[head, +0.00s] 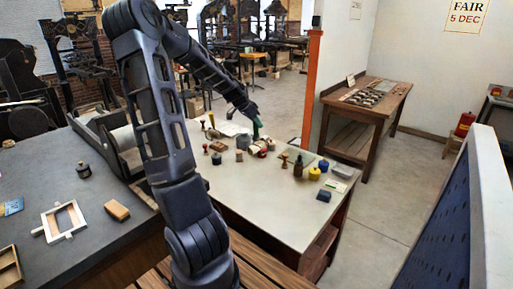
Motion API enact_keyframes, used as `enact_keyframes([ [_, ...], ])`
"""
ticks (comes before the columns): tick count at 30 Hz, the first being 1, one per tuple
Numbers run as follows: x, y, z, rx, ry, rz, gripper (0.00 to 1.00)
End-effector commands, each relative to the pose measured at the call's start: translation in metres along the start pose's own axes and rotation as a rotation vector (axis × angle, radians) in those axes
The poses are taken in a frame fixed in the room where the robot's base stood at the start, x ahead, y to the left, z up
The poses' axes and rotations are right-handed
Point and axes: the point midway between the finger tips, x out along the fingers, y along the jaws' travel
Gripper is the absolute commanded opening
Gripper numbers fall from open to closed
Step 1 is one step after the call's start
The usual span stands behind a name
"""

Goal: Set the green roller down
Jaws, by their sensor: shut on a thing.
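My gripper (254,117) is over the far part of the light-topped table (280,213), at the end of my outstretched arm. It is shut on the green roller (257,129), a small dark green piece showing just below the jaws. The roller's lower end is close to the things standing on the table. From this view I cannot tell whether it touches the table or hangs above it. The jaws themselves are small and dark, and details are hard to make out.
Several small items crowd round the roller, including a dark jar (242,142). A brown bottle (298,167), yellow pot (314,173), blue pot (323,165) and dark blue block (323,196) stand to the right. The table's near part is bare.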

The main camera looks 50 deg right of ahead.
Motion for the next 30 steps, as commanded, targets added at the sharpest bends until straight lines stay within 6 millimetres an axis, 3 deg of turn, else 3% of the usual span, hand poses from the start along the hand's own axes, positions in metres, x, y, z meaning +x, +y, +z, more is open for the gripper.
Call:
enact_keyframes([
  [9,0.052,0.001,0.035,0.0,-0.001,0.003,0.0],
  [30,0.1,-0.001,0.068,-0.001,0.0,0.0,0.0],
])
